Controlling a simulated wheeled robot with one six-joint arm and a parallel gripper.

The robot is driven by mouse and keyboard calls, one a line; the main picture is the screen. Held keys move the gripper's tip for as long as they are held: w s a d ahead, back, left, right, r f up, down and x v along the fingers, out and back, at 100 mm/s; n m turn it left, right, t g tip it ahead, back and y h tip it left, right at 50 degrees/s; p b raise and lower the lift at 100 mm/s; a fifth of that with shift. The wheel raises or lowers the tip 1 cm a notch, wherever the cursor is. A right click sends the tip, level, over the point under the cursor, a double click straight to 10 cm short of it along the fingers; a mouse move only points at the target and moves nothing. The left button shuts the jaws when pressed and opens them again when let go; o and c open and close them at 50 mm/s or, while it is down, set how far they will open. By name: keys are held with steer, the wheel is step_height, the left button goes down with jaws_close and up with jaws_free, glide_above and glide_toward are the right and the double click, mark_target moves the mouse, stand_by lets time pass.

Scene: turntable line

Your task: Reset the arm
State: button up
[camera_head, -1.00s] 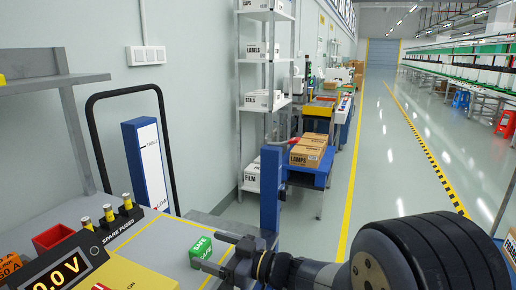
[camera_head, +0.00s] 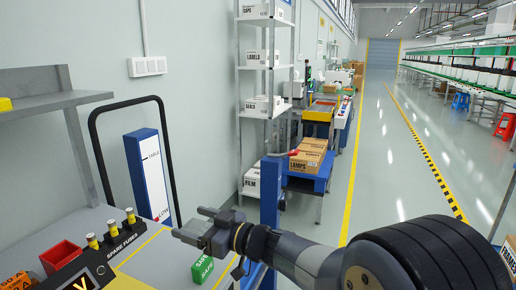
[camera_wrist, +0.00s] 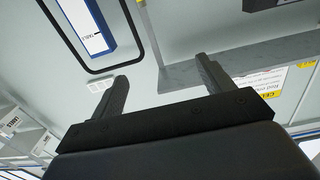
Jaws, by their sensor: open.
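My gripper (camera_head: 190,224) is raised above the right part of the workbench (camera_head: 150,262) in the head view, pointing left. Its two fingers also show in the wrist view (camera_wrist: 158,88), spread apart with nothing between them. A green block marked SAFE (camera_head: 203,268) is below the gripper and apart from it, partly hidden by my arm. My arm reaches in from the lower right.
A black spare-fuses holder (camera_head: 118,242) with several fuses, a red bin (camera_head: 62,256) and a meter (camera_head: 84,284) stand at the left. A blue-and-white post (camera_head: 150,172), a grey shelf (camera_head: 50,103) and a box rack (camera_head: 264,85) stand behind. The aisle (camera_head: 385,170) is clear.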

steer(key=w+d+r+m+t+h+p, duration=0.2)
steer(key=w+d+m+t+h+p, duration=0.3)
steer(key=d+p, duration=0.75)
steer(key=s+d+m+t+h+p, duration=0.2)
steer(key=d+m+h+p, duration=0.2)
steer(key=d+p, duration=0.4)
steer(key=s+d+m+t+h+p, duration=0.2)
steer(key=d+m+t+h+p, duration=0.1)
steer(key=d+h+p, duration=0.4)
steer(key=shift+d+r+m+t+p, duration=0.35)
steer(key=shift+d+m+p, duration=0.25)
steer(key=shift+d+p, duration=0.45)
steer(key=shift+a, duration=0.15)
